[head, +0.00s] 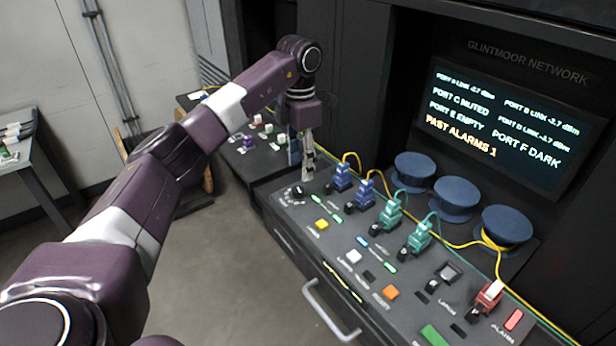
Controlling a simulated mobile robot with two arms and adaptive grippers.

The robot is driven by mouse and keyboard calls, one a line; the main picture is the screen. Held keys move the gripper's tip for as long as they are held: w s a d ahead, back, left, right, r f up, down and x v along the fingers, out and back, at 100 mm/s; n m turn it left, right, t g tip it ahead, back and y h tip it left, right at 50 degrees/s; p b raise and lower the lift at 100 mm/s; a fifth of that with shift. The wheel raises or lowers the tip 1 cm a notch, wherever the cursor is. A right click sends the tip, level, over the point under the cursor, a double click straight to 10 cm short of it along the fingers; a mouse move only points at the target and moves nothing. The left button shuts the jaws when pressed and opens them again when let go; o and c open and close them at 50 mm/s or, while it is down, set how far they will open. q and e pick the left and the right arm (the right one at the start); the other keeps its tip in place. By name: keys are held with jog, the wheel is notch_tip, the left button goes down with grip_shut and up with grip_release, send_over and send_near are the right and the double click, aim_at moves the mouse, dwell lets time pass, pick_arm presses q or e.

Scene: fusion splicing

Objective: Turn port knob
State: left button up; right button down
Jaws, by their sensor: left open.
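A black round port knob (298,192) with a white mark sits at the near left corner of the grey console panel (328,252). My left arm comes in from the left, and its gripper (309,176) points down just above and behind the knob, open. I cannot tell whether the fingertips touch the knob. The fingers look narrow from this side and nothing shows between them. A screen (500,125) at the back reads port C muted, port E empty, port F dark and past alarms 1. My right gripper is not in view.
Blue and teal connectors (390,212) with yellow and green cables stand close to the right of my gripper. Round blue spools (455,197) stand behind. A red connector (489,296) is at the right. A drawer handle (330,310) sticks out in front. A side table (30,150) is far left.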

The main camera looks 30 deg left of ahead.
aim_at(299, 189)
pick_arm(q)
jog(key=f, duration=0.1)
jog(key=s+f, duration=0.1)
jog(key=f, duration=0.1)
jog(key=f+p, duration=0.1)
jog(key=shift+s+f, duration=0.3)
jog(key=shift+s, duration=0.05)
jog(key=shift+w+f, duration=0.35)
jog(key=shift+f, duration=0.55)
jog(key=shift+s, duration=0.1)
grip_shut()
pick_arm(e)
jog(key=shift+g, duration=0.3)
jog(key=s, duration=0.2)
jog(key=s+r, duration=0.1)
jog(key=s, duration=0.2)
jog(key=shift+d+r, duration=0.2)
